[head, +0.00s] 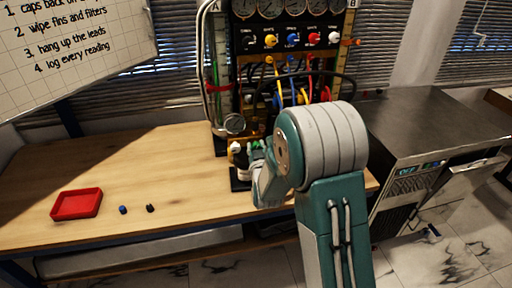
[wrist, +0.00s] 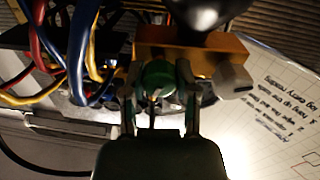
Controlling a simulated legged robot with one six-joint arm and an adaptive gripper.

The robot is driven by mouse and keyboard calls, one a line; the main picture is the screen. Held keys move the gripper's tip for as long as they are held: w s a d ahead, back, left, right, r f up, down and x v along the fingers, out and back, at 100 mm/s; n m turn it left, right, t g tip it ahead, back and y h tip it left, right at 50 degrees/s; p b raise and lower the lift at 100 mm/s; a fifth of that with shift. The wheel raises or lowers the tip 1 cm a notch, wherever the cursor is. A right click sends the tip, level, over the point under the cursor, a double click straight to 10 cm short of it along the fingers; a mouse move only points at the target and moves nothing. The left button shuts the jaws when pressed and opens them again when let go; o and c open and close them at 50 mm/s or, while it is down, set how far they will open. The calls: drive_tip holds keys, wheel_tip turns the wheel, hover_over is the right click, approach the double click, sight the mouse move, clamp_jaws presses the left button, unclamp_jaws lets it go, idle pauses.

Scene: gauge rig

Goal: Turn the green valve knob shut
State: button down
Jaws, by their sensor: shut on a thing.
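The green valve knob (wrist: 156,76) sits on the front of a brass-coloured block (wrist: 225,52) in the wrist view. My gripper (wrist: 160,90) has one finger on each side of the knob and is shut on it. In the head view my gripper (head: 256,150) is at the lower part of the gauge rig (head: 270,42), and my arm hides much of that spot. A little green shows there between the fingers. How far the knob is turned cannot be told.
A white knob (wrist: 233,80) is close to my gripper, with coloured hoses (wrist: 85,50) on the other side. On the bench (head: 150,170) are a red tray (head: 76,204), a blue cap (head: 123,210) and a black cap (head: 150,208). A metal cabinet (head: 430,125) stands at right.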

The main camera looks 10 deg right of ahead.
drive_tip(key=m, duration=0.7)
drive_tip(key=shift+f, duration=0.15)
drive_tip(key=m, duration=0.7)
drive_tip(key=shift+f, duration=0.1)
drive_tip(key=shift+m, duration=0.3)
drive_tip(key=shift+c, duration=1.8)
unclamp_jaws()
drive_tip(key=s, duration=1.1)
drive_tip(key=shift+s+a, duration=0.4)
drive_tip(key=shift+a, duration=0.05)
